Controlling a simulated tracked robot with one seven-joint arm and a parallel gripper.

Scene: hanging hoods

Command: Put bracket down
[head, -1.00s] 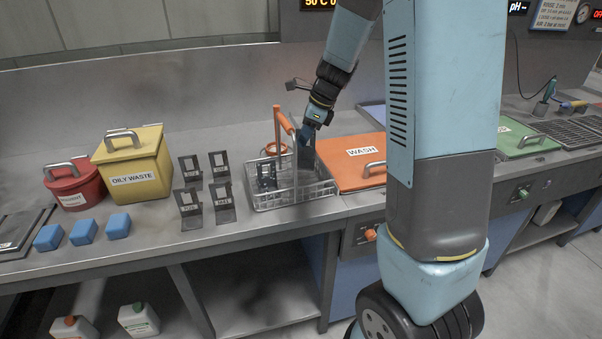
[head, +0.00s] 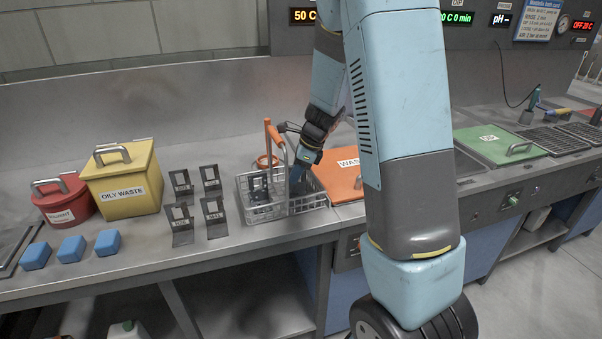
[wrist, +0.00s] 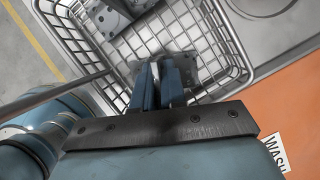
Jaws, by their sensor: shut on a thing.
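My gripper (head: 297,180) reaches down into the right half of the wire basket (head: 312,205). In the wrist view my gripper (wrist: 160,75) has its blue fingers close together, shut on a grey metal bracket (wrist: 205,66). The bracket is low in the basket, near the mesh; whether it touches the bottom I cannot tell. In the head view it is mostly hidden by the gripper and basket wires. Another dark bracket (head: 259,188) stands in the left half of the basket; it also shows in the wrist view (wrist: 108,20).
The basket's upright orange handle (head: 275,148) is close to my gripper. An orange WASH lid (head: 340,178) lies right of the basket. Several black bracket stands (head: 181,222), a yellow OILY WASTE bin (head: 125,178), a red bin (head: 66,202) and blue blocks (head: 72,249) are left.

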